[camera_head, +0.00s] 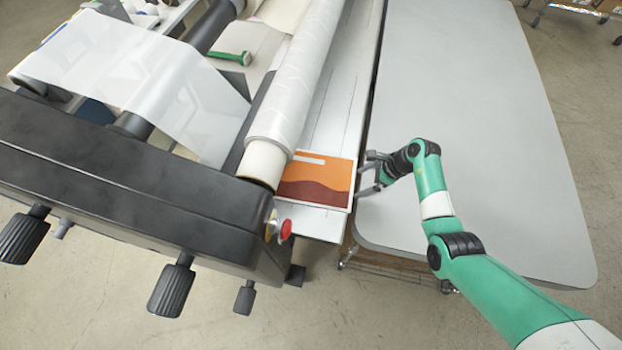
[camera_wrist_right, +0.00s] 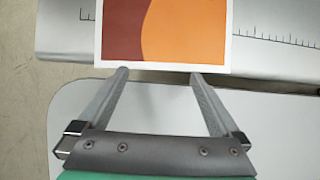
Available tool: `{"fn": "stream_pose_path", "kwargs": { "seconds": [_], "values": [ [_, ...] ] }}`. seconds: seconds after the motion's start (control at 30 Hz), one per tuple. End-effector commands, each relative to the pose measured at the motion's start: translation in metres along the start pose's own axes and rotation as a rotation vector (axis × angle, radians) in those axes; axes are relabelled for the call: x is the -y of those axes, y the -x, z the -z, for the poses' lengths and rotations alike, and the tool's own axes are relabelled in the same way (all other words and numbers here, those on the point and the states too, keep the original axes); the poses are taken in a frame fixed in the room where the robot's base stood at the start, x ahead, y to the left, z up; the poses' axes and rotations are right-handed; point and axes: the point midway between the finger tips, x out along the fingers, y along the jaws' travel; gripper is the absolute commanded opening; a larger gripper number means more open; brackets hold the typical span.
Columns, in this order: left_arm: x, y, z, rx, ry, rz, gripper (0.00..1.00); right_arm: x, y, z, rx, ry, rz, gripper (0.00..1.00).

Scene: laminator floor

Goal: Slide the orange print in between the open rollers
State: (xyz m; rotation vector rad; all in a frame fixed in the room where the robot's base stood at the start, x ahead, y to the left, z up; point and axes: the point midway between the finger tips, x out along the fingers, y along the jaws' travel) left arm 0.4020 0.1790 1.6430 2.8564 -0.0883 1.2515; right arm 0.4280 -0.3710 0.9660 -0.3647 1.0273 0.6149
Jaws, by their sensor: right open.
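The orange print (camera_head: 317,178) has an orange and dark red picture with a white border. It lies on the laminator's flat feed table (camera_head: 333,110), with its left edge close beside the white roller (camera_head: 295,90). My right gripper (camera_head: 364,175) is at the print's right edge in the head view. In the right wrist view the gripper (camera_wrist_right: 158,72) is open, its two fingertips at the near white edge of the print (camera_wrist_right: 165,30). Whether the fingertips touch the print I cannot tell. The gap between the rollers is hidden. My left gripper is not in view.
A grey table (camera_head: 470,120) stands right of the laminator, mostly clear. The black laminator housing (camera_head: 130,190) carries knobs and a red button (camera_head: 286,229) near the print. A green-handled tool (camera_head: 232,57) lies behind the roller. A ruler scale (camera_wrist_right: 280,40) marks the feed table.

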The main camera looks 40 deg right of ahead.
Motion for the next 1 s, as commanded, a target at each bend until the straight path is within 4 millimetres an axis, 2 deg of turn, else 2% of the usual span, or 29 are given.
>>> {"fn": "stream_pose_path", "kwargs": {
  "seconds": [0.6,1.0],
  "values": [
    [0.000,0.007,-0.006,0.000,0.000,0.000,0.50,0.000,-0.011,0.006,0.000,0.000,0.000,1.00],
    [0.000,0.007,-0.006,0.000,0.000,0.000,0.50,0.000,-0.012,0.006,0.000,0.000,0.000,1.00]
  ]
}}
